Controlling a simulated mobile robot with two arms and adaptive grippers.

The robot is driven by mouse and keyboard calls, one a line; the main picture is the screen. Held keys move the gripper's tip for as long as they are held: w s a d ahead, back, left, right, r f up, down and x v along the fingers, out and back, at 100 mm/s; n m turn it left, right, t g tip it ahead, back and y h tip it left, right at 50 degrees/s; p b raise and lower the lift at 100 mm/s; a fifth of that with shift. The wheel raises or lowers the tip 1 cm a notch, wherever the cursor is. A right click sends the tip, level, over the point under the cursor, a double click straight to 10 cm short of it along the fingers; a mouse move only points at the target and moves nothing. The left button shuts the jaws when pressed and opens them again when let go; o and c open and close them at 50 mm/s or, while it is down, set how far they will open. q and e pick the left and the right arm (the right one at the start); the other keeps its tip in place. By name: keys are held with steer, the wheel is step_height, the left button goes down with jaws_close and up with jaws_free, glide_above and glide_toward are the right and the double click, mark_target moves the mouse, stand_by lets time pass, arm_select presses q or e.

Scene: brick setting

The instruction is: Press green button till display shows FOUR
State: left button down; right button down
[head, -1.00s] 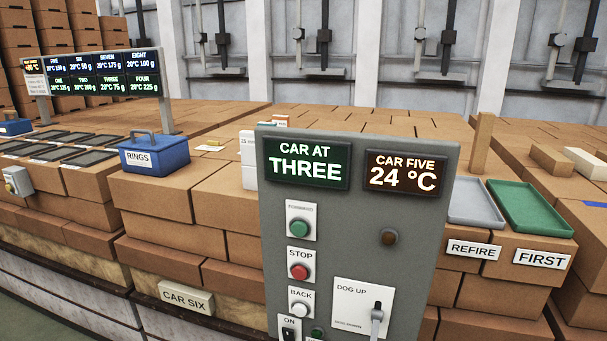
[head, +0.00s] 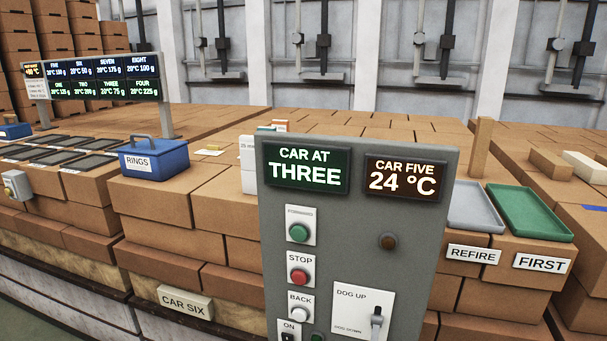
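A grey control panel (head: 350,240) stands upright in the middle of the head view. Its green button (head: 298,233) sits under a FORWARD label at the upper left of the panel. The green-lit display (head: 305,167) above it reads CAR AT THREE. A second display (head: 403,178) reads CAR FIVE 24 °C. Below the green button are a red STOP button (head: 299,276) and a white BACK button (head: 300,313). Neither of my grippers shows in the head view, and nothing touches the green button.
A DOG UP lever (head: 377,318) is at the panel's lower right. Brick stacks stand behind, with a blue RINGS box (head: 155,160) left and grey (head: 475,207) and green (head: 528,210) trays right. A readout board (head: 95,78) stands at the back left.

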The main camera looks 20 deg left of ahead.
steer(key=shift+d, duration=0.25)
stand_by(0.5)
